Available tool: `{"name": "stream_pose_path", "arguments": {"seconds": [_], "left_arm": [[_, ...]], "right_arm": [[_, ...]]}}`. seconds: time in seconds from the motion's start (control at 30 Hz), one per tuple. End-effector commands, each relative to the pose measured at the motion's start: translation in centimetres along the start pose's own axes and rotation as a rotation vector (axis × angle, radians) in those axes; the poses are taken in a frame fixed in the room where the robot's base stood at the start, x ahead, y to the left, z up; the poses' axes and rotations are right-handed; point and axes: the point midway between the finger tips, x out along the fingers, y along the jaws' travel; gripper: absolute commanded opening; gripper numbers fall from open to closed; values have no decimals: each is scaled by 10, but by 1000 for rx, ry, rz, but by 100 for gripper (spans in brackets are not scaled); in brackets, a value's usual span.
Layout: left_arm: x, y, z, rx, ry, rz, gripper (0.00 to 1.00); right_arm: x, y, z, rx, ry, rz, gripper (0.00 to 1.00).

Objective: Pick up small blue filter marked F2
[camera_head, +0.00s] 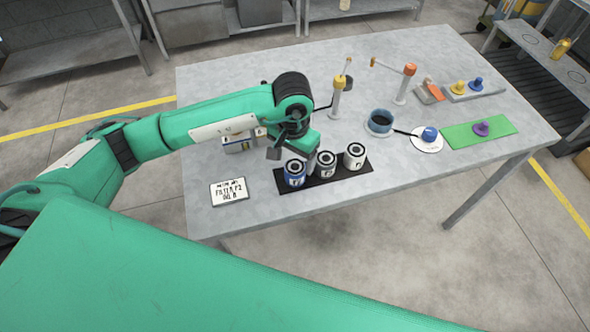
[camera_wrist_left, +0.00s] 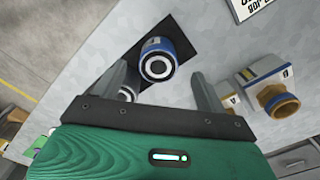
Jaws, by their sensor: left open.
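A small blue filter (camera_head: 295,175) with a white band and a dark ring on top stands upright at the left end of a black mat (camera_head: 348,177). Its marking is too small to read. It also shows in the left wrist view (camera_wrist_left: 158,58), ahead of and between the fingers. My left gripper (camera_head: 292,156) is open and empty, just above and behind the blue filter; its fingers also show in the left wrist view (camera_wrist_left: 161,88). A card (camera_head: 229,191) to the left reads about "FILTER F2 OIL B". My right gripper is out of view.
A grey filter (camera_head: 326,165) and a white filter (camera_head: 355,156) stand on the mat beside the blue one. A white-and-blue container with a brass cap (camera_wrist_left: 279,102) is close to the gripper. A blue cup (camera_head: 380,120) and a green mat (camera_head: 470,134) are farther right.

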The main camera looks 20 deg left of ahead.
Motion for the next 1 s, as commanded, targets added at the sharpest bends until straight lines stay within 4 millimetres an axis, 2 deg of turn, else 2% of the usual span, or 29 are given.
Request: {"name": "stream_pose_path", "arguments": {"seconds": [0.3, 0.43, 0.73, 0.77, 1.0], "left_arm": [[31, 2, -4, -1, -5, 1, 75], [46, 1, -5, -2, -3, 0, 75], [52, 1, -5, -1, 0, 0, 75], [52, 1, -5, -1, -1, 0, 73], [52, 1, -5, -1, -1, 0, 25]], "right_arm": [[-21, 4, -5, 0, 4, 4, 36], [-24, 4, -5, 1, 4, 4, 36], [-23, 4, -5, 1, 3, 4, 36], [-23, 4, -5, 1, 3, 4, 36], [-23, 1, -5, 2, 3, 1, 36]]}}
